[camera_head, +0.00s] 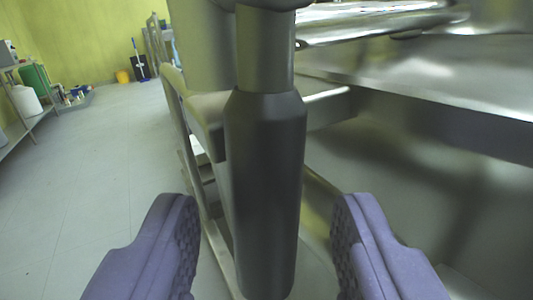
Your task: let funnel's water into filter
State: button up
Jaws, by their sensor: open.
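A dark grey, upright handle (265,190) hangs in the middle of the view from a metal stem (265,50). The handle has a tapered top and a rounded lower end. My gripper (268,215) is open, with one purple ribbed finger on each side of the handle's lower part. A gap shows between the handle and each finger; I cannot tell the depth between them. I cannot make out the funnel, its water or the filter.
Steel equipment with a shiny ledge (460,85) fills the right side. A metal frame (195,130) stands close behind the handle on the left. Grey floor (95,190) lies open at left, with a shelf (32,118) and a yellow bucket (122,77) farther off.

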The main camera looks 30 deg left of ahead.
aim_at(267, 237)
jog(key=shift+b+x, duration=0.3)
jog(key=shift+x, duration=1.2)
grip_shut()
